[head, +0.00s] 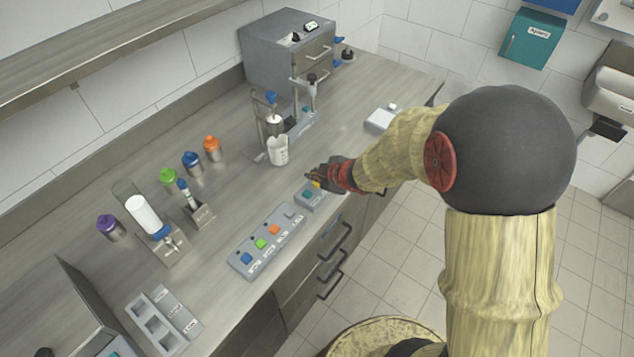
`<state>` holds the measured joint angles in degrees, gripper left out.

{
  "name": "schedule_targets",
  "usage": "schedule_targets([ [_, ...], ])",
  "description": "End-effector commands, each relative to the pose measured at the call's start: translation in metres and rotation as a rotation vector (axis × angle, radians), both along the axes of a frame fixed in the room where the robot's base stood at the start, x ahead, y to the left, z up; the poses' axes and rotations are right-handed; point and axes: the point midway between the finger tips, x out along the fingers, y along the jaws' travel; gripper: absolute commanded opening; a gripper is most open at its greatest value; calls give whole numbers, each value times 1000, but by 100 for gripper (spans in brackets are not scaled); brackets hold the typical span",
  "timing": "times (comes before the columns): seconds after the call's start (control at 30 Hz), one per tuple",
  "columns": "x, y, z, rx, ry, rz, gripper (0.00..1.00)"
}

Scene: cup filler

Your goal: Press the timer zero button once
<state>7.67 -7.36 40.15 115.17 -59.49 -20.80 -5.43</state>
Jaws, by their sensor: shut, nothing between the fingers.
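A small grey box (308,199) sits near the counter's front edge, with a teal button (307,194) and a yellow spot partly hidden by my gripper. I cannot read its labels or tell whether it carries the timer zero button. My gripper (310,176) is shut and empty, just above and behind this box; I cannot tell whether it touches it. A longer grey panel (240,262) to its left has a blue button (247,258), a green one (261,243), an orange one (274,230) and a grey one (290,214).
A white beaker (278,152) stands beside a stand (305,118) behind my gripper. A grey cabinet (268,55) with a small display (311,25) is at the back. A white flat device (380,119) lies to the right. Several coloured-cap bottles stand left. Bare counter lies between.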

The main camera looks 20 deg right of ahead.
Motion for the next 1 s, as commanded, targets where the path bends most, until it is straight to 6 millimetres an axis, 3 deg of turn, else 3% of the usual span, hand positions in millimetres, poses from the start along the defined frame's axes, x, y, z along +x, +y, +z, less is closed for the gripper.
schedule_targets([
  [1.0,0,0,-9,1,0,-1,0],
])
